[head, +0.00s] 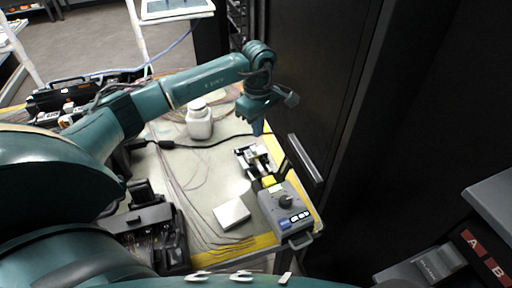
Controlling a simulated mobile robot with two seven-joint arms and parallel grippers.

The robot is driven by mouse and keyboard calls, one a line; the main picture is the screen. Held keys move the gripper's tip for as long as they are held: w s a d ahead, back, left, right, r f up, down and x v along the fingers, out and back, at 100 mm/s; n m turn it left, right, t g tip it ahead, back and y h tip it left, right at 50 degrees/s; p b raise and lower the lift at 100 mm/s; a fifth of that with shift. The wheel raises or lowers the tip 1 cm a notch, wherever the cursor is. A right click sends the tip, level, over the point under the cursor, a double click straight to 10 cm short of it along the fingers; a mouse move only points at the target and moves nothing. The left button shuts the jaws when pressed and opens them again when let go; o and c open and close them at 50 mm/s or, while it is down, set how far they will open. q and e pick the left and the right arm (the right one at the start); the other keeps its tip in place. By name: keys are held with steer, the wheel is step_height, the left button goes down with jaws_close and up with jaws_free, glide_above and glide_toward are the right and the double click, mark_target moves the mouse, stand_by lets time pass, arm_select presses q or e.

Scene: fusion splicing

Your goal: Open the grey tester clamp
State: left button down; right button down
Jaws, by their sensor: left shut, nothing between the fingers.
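The grey tester (272,205) stands at the right front of the bench, with a dark dial, small labels and a yellow-green patch at its back end. A small black and silver fixture (254,160) sits just behind it; I cannot tell whether this is the clamp or whether any clamp is open. My left gripper (259,131) points down above the bench's back right part, behind and above the fixture and apart from it. It is shut and empty. My right gripper is not in view.
A white bottle (199,122) stands left of my left gripper. A white block (232,213) lies left of the tester. Dark equipment (150,228) fills the bench's left front. Thin fibres and a black cable cross the mat. A tall black cabinet (325,75) closes in the right side.

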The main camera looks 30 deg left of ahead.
arm_select(q)
steer(key=r, duration=0.1)
steer(key=w+r+p, duration=0.1)
steer(key=r, duration=0.1)
steer(key=d+r+p, duration=0.1)
steer(key=r, duration=0.1)
steer(key=shift+w, duration=0.25)
stand_by(0.9)
